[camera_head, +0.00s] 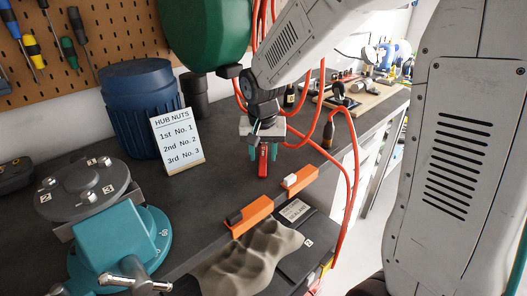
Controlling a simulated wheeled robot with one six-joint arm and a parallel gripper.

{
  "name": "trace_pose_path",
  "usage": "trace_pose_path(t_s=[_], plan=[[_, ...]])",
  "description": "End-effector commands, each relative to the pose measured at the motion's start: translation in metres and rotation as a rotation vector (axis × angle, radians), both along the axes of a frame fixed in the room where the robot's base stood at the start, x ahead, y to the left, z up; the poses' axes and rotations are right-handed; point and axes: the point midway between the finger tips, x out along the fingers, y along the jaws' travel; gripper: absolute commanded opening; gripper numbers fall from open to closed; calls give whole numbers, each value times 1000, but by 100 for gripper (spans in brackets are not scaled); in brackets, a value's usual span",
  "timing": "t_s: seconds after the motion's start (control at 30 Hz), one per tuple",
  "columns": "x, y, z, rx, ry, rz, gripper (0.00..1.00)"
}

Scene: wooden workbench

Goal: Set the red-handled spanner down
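My gripper (264,154) is over the dark bench top near its front edge, with its teal fingers pointing down. The red handle of the spanner (263,163) shows between and just below the two fingers, one finger on each side. I cannot tell whether the fingers press on the handle or stand slightly apart from it. The handle's lower end is at or very near the bench surface; I cannot tell whether it touches. The rest of the spanner is hidden by the gripper.
Orange holders (249,215) sit along the bench edge. A hub-nuts sign (177,141) leans by a blue bin (143,100). A teal fixture (123,245) with a grey hub disc (82,189) stands at left. Red hoses (351,165) loop right of the gripper. The bench between the sign and gripper is clear.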

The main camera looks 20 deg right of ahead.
Motion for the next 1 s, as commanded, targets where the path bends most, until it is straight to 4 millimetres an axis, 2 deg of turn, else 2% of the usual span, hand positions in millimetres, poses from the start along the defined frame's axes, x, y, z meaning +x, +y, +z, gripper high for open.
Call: trace_pose_path(t_s=[0.17,0.27,0.7,0.9,1.0], plan=[[0,0,3,0,0,0,41],[-1,1,12,1,-3,0,41],[-14,7,99,0,-4,0,41],[-18,9,120,-1,-1,1,41],[-31,8,127,0,0,20,41]])
